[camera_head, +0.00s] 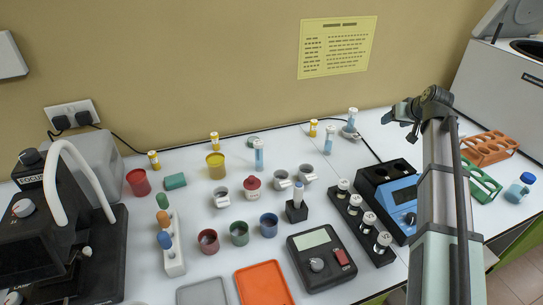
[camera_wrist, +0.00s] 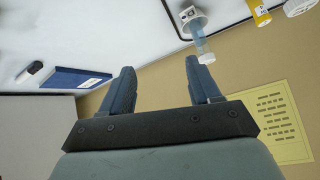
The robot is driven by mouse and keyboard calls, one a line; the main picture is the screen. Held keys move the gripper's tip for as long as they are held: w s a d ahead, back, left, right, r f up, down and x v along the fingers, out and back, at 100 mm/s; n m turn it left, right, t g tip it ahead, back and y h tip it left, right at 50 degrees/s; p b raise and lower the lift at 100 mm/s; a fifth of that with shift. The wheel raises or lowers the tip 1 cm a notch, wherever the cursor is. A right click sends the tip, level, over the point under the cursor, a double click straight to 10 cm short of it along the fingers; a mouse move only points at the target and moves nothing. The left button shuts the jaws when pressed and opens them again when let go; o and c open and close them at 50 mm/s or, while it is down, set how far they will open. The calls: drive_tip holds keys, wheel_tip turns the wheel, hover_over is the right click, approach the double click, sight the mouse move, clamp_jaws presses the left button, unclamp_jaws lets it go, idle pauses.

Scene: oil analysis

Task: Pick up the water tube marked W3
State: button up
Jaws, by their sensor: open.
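My gripper (camera_head: 390,116) is above the table, right of the back tube. In the wrist view my gripper (camera_wrist: 160,70) is open and empty. A blue tube (camera_wrist: 198,42) in a grey holder (camera_wrist: 185,16) shows near the right finger, apparently not between the fingers.
A yellow-topped tube (camera_head: 313,128) stands near the blue ones. A black rack of capped vials (camera_head: 355,222), a blue device (camera_head: 400,195) and green (camera_head: 482,180) and orange (camera_head: 490,147) racks lie right. The wall carries a yellow notice (camera_head: 337,47).

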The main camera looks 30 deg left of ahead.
drive_tip(key=s+a+r+n+g, duration=0.1)
drive_tip(key=s+a+n+g, duration=0.1)
drive_tip(key=s+a, duration=0.65)
drive_tip(key=s+a+r+n+g, duration=0.15)
drive_tip(key=s+a, duration=0.25)
drive_tip(key=a, duration=0.9)
drive_tip(key=n+g+h, duration=0.1)
drive_tip(key=n, duration=0.2)
approach(258, 149)
drive_tip(key=shift+w+x, duration=0.2)
drive_tip(key=shift+x, duration=1.85)
drive_tip(key=shift+w+x, duration=0.2)
drive_tip(key=shift+x, duration=1.85)
drive_tip(key=shift+w+x, duration=0.2)
drive_tip(key=shift+x, duration=1.8)
drive_tip(key=shift+a+r, duration=0.1)
drive_tip(key=shift+r, duration=0.1)
drive_tip(key=shift+c, duration=0.3)
drive_tip(key=c, duration=0.9)
